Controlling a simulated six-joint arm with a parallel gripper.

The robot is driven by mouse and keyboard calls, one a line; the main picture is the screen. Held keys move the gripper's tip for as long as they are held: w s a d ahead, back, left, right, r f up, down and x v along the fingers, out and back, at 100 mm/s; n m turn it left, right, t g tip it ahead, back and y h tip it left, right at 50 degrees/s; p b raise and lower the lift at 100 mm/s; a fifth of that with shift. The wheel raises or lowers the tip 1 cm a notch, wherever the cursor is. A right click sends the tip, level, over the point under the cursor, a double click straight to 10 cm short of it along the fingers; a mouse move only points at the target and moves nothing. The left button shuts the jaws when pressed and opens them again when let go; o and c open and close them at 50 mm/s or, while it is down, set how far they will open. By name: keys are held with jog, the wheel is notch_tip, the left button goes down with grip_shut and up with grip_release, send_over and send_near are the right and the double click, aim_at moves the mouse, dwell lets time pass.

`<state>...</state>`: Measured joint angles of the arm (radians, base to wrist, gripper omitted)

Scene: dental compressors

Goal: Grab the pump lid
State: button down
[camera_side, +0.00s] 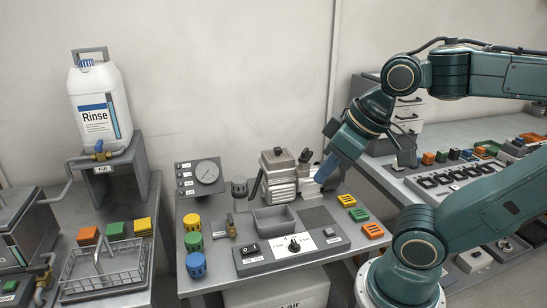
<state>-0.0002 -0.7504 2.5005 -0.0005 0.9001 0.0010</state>
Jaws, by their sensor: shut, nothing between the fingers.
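The grey metal pump (280,186) stands at the back middle of the central bench. A squarish metal cap (277,158), which looks like the pump lid, sits on top of it. My gripper (322,179) is shut and empty, pointing down and left just right of the pump. It is apart from the cap, and I cannot tell whether its tip touches the pump's side. The far side of the pump is hidden.
A pressure gauge panel (199,176) stands left of the pump. In front are an open grey tray (273,221), a dark square pad (317,217) and a switch panel (293,245). Coloured caps (192,222) stand left; coloured blocks (359,215) lie right. A Rinse jug (99,105) stands far left.

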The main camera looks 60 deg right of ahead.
jog(key=c, duration=2.1)
grip_release()
jog(key=o, duration=2.1)
jog(key=w+d+r+m+g, duration=0.1)
jog(key=w+d+r, duration=0.1)
jog(key=w, duration=0.3)
jog(key=w+d+r+m, duration=0.1)
jog(key=w+d+r, duration=0.2)
jog(key=w, duration=0.1)
jog(key=m+g+h, duration=0.1)
jog(key=m+g, duration=0.3)
jog(key=m, duration=0.3)
send_over(277, 148)
jog(key=s+a, duration=0.1)
notch_tip(277, 148, down, 10)
jog(key=shift+w+d+f, duration=0.15)
jog(key=shift+d+f, duration=0.05)
jog(key=shift+f, duration=2)
jog(key=shift+w+d+f, duration=0.1)
jog(key=shift+d+f, duration=0.05)
jog(key=shift+f, duration=2)
jog(key=shift+f, duration=0.1)
